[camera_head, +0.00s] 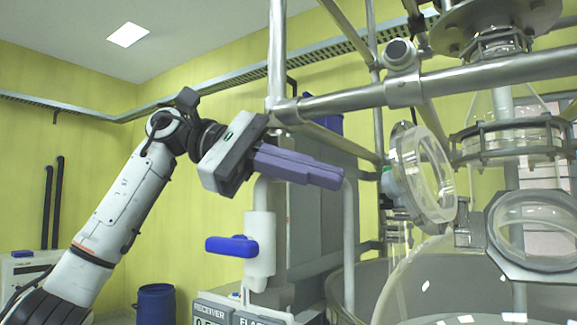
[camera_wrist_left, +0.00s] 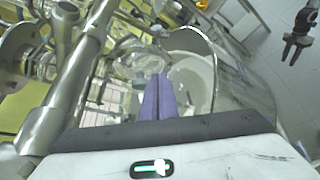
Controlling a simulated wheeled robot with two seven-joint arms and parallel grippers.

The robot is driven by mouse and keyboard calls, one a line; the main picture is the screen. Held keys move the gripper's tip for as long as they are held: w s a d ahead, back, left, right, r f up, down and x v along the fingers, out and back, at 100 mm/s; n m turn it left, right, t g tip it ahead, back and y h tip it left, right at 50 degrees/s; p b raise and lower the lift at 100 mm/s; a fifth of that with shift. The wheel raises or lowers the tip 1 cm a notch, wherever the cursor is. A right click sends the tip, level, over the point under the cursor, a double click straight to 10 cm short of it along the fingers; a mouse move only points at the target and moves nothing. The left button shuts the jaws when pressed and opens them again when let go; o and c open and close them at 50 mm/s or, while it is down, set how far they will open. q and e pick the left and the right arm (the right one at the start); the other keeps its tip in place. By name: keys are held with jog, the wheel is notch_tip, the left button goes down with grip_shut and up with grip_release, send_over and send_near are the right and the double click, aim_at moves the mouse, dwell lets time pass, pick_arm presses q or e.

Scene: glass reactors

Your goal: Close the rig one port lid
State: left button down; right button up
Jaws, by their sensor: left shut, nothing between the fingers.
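The port lid (camera_head: 425,175) is a thick round glass disc in a clear ring. In the head view it stands swung open, nearly upright, above the left side of the glass vessel (camera_head: 430,275). A metal hinge block (camera_head: 468,228) sits between it and the round port ring (camera_head: 540,230) to the right. My left gripper (camera_head: 340,178) has long purple fingers, shut and empty, pointing right toward the lid with a visible gap between them in the picture. The fingers also show shut in the left wrist view (camera_wrist_left: 159,82).
A horizontal steel pipe (camera_head: 480,78) crosses above the fingers and lid. A vertical pipe (camera_head: 278,50) rises behind my gripper. A blue-handled valve (camera_head: 232,246) sits below it. In the wrist view, a dark two-pronged object (camera_wrist_left: 294,48) is at upper right.

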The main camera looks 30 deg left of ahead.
aim_at(398, 179)
pick_arm(q)
jog(key=d, duration=0.6)
jog(key=shift+s, duration=0.15)
jog(key=shift+r, duration=0.1)
